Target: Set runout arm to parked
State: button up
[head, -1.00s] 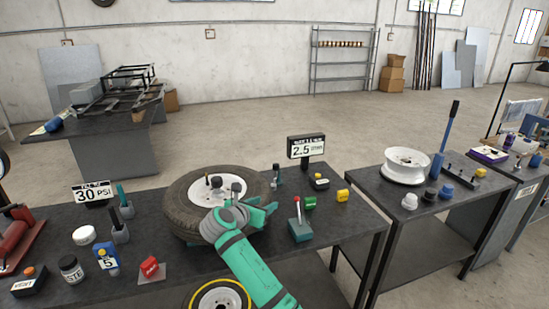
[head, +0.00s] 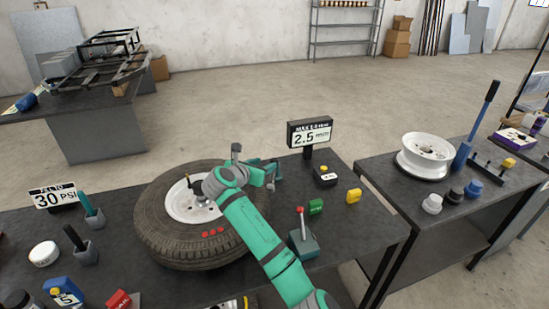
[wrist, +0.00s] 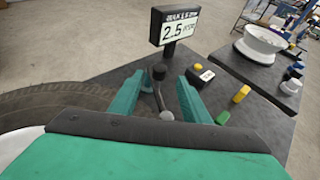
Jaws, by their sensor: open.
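The runout arm, as I take it, is a small dark post with a black knob (wrist: 158,73) and a thin rod ending in a grey ball. In the wrist view it stands between the two teal fingers of my gripper (wrist: 161,88), with a gap on both sides. In the head view my gripper (head: 264,173) is over the tire's right edge and partly hides the post. My gripper is open and holds nothing. The tire (head: 155,230) with its white rim lies flat on the dark bench. I cannot tell any parked mark.
A 2.5 mm sign (head: 311,134) stands just behind. A black box with a yellow button (head: 325,176), green block (head: 316,207), yellow block (head: 353,196) and red-knobbed lever (head: 302,240) are to the right. A second bench holds a white rim (head: 425,155).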

aim_at(274, 160)
jog(key=x, duration=0.7)
jog(key=shift+w+f, duration=0.15)
jog(key=shift+w, duration=0.05)
jog(key=shift+w+d+f, duration=0.1)
jog(key=shift+w+f, duration=0.15)
jog(key=shift+w, duration=0.25)
jog(key=shift+w+d+f, duration=0.1)
jog(key=shift+w+d, duration=0.1)
jog(key=shift+d, duration=0.35)
jog(key=shift+a, duration=0.1)
